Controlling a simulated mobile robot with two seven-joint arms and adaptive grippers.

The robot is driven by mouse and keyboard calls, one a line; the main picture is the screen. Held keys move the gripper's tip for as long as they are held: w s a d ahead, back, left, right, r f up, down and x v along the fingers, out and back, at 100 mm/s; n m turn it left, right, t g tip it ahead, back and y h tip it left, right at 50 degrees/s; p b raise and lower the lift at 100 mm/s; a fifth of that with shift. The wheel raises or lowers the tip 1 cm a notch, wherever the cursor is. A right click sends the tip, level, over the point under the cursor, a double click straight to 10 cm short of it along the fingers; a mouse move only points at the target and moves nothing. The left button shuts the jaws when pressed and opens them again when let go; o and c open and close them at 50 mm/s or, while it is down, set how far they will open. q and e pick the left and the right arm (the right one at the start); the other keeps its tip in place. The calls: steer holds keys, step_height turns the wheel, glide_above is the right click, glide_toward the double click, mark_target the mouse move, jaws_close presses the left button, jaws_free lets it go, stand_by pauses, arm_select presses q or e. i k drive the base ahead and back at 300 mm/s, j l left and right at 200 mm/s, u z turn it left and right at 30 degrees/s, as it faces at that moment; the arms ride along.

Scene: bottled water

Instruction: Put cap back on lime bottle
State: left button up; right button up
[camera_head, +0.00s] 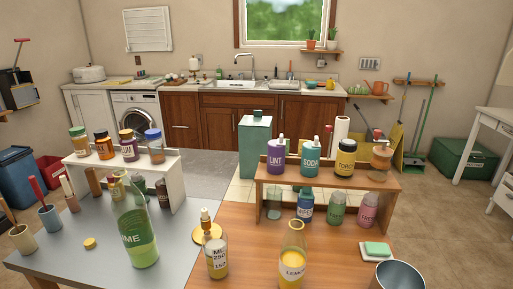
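Neither of my grippers is in view.
Cups with upright tools (49,218) stand left. A white shelf (171,166) and wooden shelf (330,184) hold jars. A metal pot (398,275) is front right.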

mark_target(129, 206)
steer(key=u, duration=1.4)
